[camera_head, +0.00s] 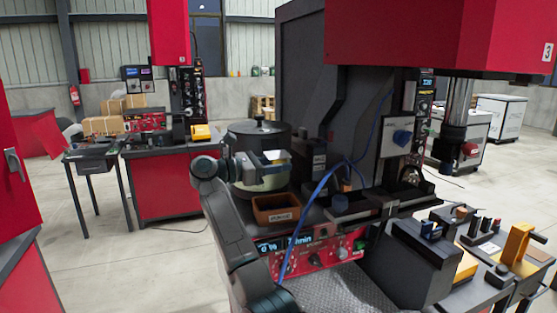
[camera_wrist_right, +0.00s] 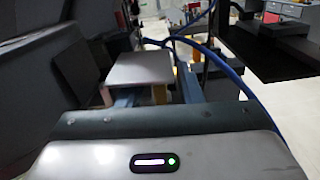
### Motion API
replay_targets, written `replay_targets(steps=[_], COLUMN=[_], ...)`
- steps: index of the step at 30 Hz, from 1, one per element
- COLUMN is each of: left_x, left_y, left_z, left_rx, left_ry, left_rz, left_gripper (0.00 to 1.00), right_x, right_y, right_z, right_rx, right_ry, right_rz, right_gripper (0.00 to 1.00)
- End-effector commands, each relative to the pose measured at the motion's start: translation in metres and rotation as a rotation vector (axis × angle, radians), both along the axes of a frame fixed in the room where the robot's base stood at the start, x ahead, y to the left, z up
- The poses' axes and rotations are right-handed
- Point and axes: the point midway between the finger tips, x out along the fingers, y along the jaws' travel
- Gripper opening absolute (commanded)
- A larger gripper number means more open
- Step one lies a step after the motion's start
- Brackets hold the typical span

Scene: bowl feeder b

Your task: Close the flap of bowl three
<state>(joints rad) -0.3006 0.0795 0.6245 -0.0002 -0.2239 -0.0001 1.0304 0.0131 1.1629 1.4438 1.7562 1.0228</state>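The dark round feeder bowl (camera_head: 246,135) with a knobbed lid stands on the red machine; its lower part shows cream behind my arm. My right gripper (camera_head: 276,158) is in front of the bowl, level with its lower side. A pale flat plate shows at the gripper's tip, and in the right wrist view a pale plate (camera_wrist_right: 140,68) lies just ahead of the gripper body. I cannot tell whether this plate is the flap or a finger part, nor whether it is gripped. The finger gap is hidden. My left gripper is not in view.
A brown labelled box (camera_head: 277,212) stands below the gripper on the machine. A blue cable (camera_head: 318,204) loops to its right. A dark upright panel (camera_head: 300,90) rises behind.

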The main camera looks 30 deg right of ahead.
Motion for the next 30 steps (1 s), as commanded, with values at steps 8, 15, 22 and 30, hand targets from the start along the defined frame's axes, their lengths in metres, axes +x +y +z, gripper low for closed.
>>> replay_targets(steps=[8, 15, 22, 30], left_x=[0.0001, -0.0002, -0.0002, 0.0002], left_y=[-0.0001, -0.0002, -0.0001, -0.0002], left_z=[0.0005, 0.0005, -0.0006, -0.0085], left_rx=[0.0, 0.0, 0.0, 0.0], left_ry=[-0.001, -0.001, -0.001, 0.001], left_rz=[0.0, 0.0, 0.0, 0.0], left_gripper=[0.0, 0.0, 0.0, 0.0], right_x=[-0.0007, -0.0007, -0.0007, -0.0007], right_y=[-0.0026, -0.0024, -0.0023, -0.0023], right_z=[-0.0006, -0.0003, 0.0, 0.0038], right_rx=[0.0, 0.0, 0.002, 0.026], right_ry=[0.0, 0.0, 0.008, 0.106], right_rz=[0.0, 0.0, 0.0, 0.0], right_gripper=[0.33, 0.0, 0.0, 0.0])
